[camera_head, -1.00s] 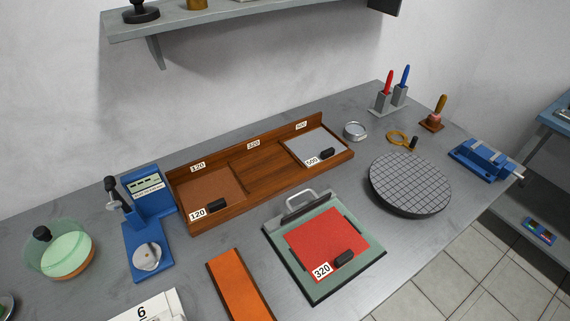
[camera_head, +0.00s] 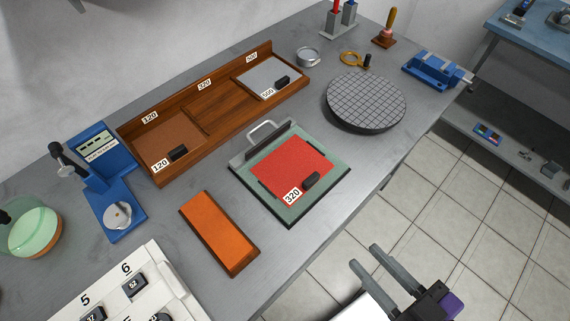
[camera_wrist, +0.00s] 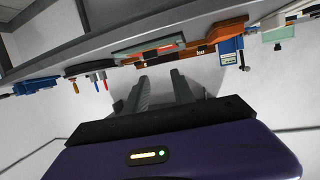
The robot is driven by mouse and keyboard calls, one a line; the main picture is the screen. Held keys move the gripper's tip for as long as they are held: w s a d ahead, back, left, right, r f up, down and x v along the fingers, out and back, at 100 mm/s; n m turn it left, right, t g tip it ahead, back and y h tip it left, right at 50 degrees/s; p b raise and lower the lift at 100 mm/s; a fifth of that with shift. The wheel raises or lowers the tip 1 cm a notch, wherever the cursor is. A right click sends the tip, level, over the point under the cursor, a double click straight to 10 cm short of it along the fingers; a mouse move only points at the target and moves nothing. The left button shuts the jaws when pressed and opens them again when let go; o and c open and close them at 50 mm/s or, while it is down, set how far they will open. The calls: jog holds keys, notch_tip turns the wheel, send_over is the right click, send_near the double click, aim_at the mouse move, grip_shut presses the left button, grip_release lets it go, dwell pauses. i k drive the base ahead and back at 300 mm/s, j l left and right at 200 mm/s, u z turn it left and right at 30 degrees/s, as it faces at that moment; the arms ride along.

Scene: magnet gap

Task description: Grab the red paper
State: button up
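The red paper (camera_head: 283,166) lies flat on a green-grey plate (camera_head: 336,181) with a clamp bar and handle at its back edge. It bears a "320" label and a small black block near its front corner. My gripper (camera_head: 367,258) is in front of the table, low in the head view, with its two grey fingers apart and nothing between them. It is well away from the paper. In the wrist view the fingers (camera_wrist: 160,92) are apart, and a sliver of the red paper (camera_wrist: 167,48) shows on the table.
A wooden tray (camera_head: 214,123) with "120", "320" and "500" slots stands behind; its middle slot is bare. An orange block (camera_head: 219,232) lies left of the plate, a round gridded disc (camera_head: 366,100) right. A blue device (camera_head: 112,190) and white numbered tray (camera_head: 125,292) are further left.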

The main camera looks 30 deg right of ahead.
aim_at(290, 171)
jog(key=k+j+z, duration=0.4)
jog(key=j, duration=0.2)
jog(key=k+j+z, duration=0.3)
jog(key=j+z, duration=0.15)
jog(key=j, duration=0.1)
